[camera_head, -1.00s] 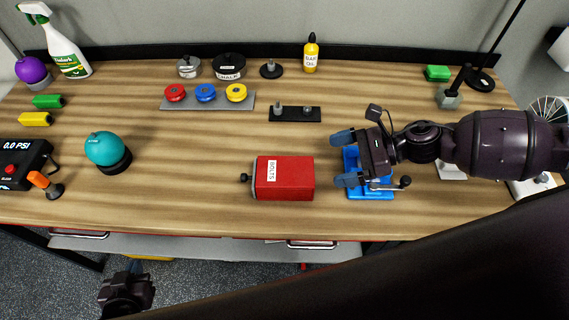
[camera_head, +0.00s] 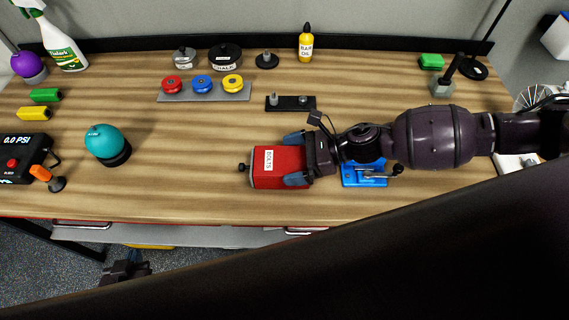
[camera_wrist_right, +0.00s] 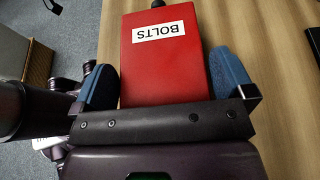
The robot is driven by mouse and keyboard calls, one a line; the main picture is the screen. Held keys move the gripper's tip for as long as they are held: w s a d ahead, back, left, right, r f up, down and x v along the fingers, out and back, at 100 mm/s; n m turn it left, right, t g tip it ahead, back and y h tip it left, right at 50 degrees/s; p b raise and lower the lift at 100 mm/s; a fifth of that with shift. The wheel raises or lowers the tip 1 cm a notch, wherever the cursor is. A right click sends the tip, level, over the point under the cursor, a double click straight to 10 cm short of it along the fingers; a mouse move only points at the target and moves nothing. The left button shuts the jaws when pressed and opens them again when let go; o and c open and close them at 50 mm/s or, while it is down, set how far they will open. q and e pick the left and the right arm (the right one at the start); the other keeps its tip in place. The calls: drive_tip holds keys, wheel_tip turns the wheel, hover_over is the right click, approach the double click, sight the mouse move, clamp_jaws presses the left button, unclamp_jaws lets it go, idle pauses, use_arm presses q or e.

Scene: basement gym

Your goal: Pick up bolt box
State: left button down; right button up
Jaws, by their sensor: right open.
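The red bolt box (camera_head: 267,178) with a white BOLTS label lies on the workbench near its front edge, a black knob on its left end. My right gripper (camera_head: 294,161) is around the box's right end, one blue finger on the far side and one on the near side. In the right wrist view the box (camera_wrist_right: 165,68) stands between the blue fingers of the gripper (camera_wrist_right: 173,82), which are open with a gap on at least the right side.
A blue clamp-like fixture (camera_head: 364,174) sits under my right forearm. A teal ball (camera_head: 104,141) on a black base stands to the left. Red, blue and yellow discs (camera_head: 202,84) stand on a grey tray behind. The wood between ball and box is clear.

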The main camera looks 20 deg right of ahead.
drive_tip(key=c, duration=0.7)
